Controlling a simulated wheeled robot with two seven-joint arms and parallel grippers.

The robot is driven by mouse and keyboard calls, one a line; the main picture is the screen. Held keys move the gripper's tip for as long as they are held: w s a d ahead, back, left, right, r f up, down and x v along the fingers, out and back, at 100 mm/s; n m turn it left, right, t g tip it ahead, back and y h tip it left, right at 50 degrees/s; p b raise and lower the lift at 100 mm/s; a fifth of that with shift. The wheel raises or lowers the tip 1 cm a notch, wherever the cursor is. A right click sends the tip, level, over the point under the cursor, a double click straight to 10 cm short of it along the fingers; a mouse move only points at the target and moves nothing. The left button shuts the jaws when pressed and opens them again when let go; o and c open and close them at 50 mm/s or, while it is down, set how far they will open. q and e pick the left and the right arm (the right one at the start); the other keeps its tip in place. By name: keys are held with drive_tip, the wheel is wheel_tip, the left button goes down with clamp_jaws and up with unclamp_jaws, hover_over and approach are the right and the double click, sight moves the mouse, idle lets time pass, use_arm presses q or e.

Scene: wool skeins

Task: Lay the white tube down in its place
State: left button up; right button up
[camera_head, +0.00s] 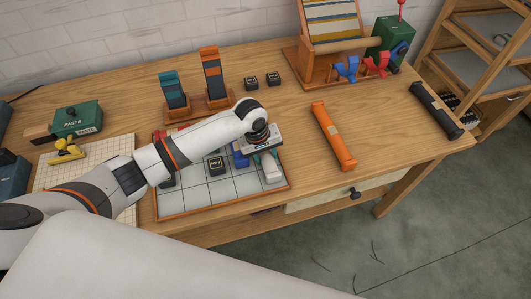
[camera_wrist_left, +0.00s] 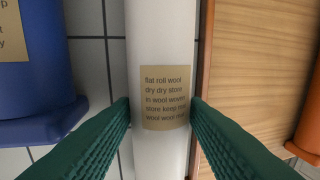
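The white tube (camera_head: 270,168) is at the right end of a tray with a white gridded floor and a thin orange-brown rim (camera_head: 228,207). In the left wrist view the white tube (camera_wrist_left: 160,45) runs up the picture, with a tan printed label facing me. My left gripper (camera_wrist_left: 160,112) has its green fingers against both sides of the tube at the label. In the head view my left gripper (camera_head: 265,150) hides the tube's far end. I cannot tell whether the tube touches the tray floor. My right gripper is not in view.
A blue object (camera_head: 241,157) stands just left of the tube. A small black box (camera_head: 216,164) is in the tray. An orange roll (camera_head: 333,136) and a black roll (camera_head: 436,110) lie to the right. A green paste box (camera_head: 77,119) is at left. Bare wood lies between the rolls.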

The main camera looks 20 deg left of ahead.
use_arm(q)
drive_tip(key=shift+o, duration=1.4)
drive_tip(key=shift+r, duration=0.15)
wheel_tip(320, 180, up, 12)
drive_tip(key=s+a, duration=0.1)
drive_tip(key=a, duration=0.1)
drive_tip(key=shift+s, duration=0.15)
drive_tip(key=shift+s+f, duration=0.1)
drive_tip(key=shift+f, duration=0.1)
